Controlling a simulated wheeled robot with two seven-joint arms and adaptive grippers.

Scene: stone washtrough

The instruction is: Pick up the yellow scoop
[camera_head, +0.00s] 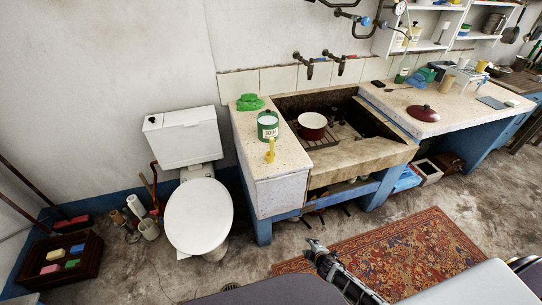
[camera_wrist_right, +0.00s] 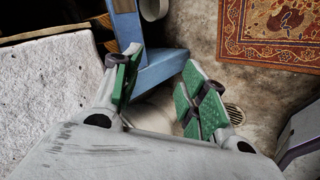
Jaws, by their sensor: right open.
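The yellow scoop (camera_head: 270,150) stands on the left stone counter (camera_head: 285,165) of the washtrough, near its front edge, just in front of a green and white tin (camera_head: 267,125). It does not show in the right wrist view. My right gripper (camera_head: 314,245) is in front of the trough and lower in the head view, over the floor and apart from the scoop. In the right wrist view its green-padded fingers (camera_wrist_right: 163,62) are spread with nothing between them. My left gripper is not in view.
A green cloth (camera_head: 249,102) lies behind the tin. A white toilet (camera_head: 198,215) stands left of the counter. A blue leg (camera_wrist_right: 155,68) and patterned rug (camera_wrist_right: 268,30) show in the wrist view.

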